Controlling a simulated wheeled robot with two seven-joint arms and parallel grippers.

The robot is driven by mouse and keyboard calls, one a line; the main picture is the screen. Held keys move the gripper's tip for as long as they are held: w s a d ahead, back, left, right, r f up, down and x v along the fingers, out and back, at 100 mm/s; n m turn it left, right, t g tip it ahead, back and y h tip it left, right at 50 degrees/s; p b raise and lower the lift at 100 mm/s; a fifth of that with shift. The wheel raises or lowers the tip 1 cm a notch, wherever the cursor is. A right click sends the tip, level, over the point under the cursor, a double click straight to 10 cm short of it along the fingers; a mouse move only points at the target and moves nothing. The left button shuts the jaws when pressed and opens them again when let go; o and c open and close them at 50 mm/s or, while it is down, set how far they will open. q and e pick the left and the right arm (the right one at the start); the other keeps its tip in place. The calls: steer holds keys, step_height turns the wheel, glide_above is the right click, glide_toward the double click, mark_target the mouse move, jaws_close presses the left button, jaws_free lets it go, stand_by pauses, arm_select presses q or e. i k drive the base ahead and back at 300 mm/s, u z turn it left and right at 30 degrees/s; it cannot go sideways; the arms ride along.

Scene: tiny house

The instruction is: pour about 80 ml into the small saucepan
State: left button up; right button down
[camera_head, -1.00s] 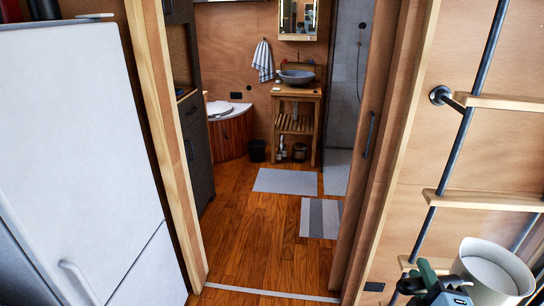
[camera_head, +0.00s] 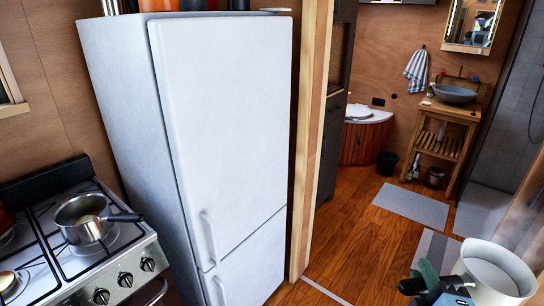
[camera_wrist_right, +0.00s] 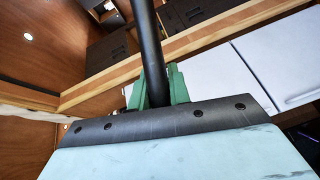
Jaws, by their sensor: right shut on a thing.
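The small saucepan (camera_head: 84,218) is steel with a dark handle pointing right; it sits on the stove at the left of the head view. My right gripper (camera_head: 428,276), with green fingers, is at the lower right of the head view, far from the saucepan. In the right wrist view, its green fingers (camera_wrist_right: 160,88) are shut on a dark, bar-like thing (camera_wrist_right: 147,35). My left gripper is not in view.
The gas stove (camera_head: 75,265) stands at the left, with another pan partly visible at the picture's edge. A tall white fridge (camera_head: 225,130) stands between stove and doorway. The wooden floor (camera_head: 350,235) leads through the doorway to a bathroom with a washstand (camera_head: 440,140).

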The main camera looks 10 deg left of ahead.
mark_target(84, 219)
steer(key=u, duration=1.15)
